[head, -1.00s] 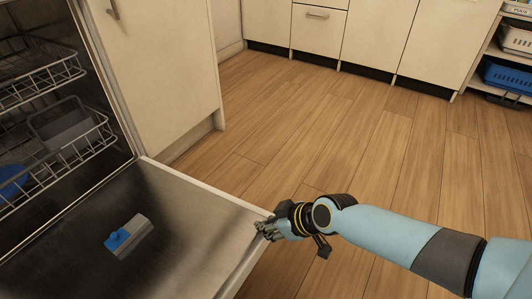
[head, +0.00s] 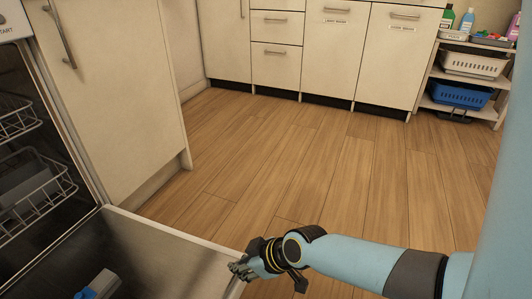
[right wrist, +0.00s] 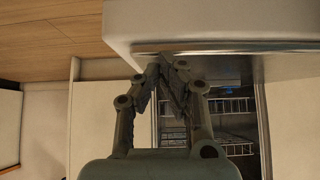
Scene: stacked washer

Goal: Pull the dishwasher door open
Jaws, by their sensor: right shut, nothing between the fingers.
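The dishwasher door (head: 160,250) is folded down and lies open at the lower left of the head view. The dishwasher's inside with its racks (head: 35,195) shows behind it. My right gripper (head: 236,268) is at the door's outer right corner, shut with nothing between its fingers. In the right wrist view the fingertips (right wrist: 167,62) meet close to the door's edge (right wrist: 220,47); whether they touch it I cannot tell. A blue and grey dispenser piece (head: 98,285) shows on the door's inner face. My left gripper is not in view.
A white cabinet (head: 110,90) stands beside the dishwasher. More cabinets (head: 330,50) line the back wall. A shelf at the right holds a white basket (head: 474,65) and a blue basket (head: 460,95). The wooden floor (head: 300,160) between is clear.

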